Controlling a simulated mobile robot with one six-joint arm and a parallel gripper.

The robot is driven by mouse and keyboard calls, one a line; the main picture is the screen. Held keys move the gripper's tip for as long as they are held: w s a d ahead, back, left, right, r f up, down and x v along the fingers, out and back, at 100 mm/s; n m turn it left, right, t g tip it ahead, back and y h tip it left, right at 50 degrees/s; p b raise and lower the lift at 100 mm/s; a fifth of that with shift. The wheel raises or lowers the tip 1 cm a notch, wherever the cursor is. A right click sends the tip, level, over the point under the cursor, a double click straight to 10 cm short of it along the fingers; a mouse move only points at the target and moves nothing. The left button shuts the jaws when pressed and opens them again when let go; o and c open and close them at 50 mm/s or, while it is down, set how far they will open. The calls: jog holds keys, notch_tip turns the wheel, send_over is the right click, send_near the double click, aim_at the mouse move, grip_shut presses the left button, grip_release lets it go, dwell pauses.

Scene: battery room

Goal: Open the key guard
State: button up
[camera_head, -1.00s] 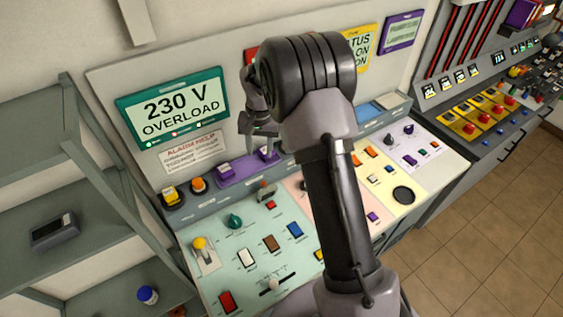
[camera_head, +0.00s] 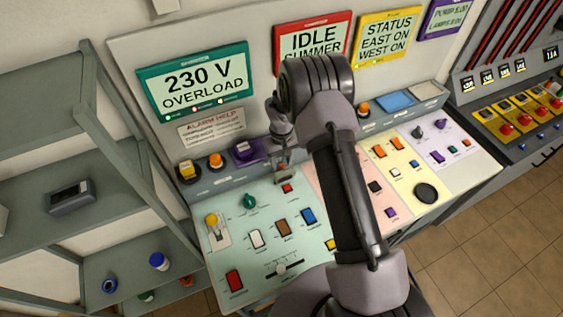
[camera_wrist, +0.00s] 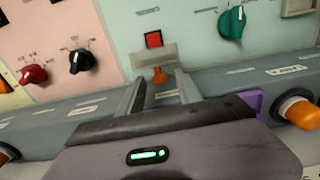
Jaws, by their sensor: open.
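What looks like the key guard is a small grey flap (camera_wrist: 155,54) in the wrist view, with an orange piece (camera_wrist: 158,76) just below it. It sits on the pale green panel beside a red square button (camera_wrist: 153,39). My gripper (camera_wrist: 160,88) is open, its two fingers on either side of the lower part of this fitting. Whether either finger touches it, I cannot tell. In the head view my gripper (camera_head: 284,171) is at the back edge of the pale green panel (camera_head: 228,265) and mostly hides the fitting.
A teal knob (camera_head: 249,201) and the red button (camera_head: 287,188) are close to my gripper. Yellow (camera_head: 188,171) and orange (camera_head: 215,161) buttons and a purple switch block (camera_head: 244,150) line the ledge. A shelf unit (camera_head: 85,120) stands at left.

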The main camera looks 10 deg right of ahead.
jog(key=shift+f, duration=0.2)
jog(key=shift+c, duration=0.2)
grip_shut()
dwell(1.2)
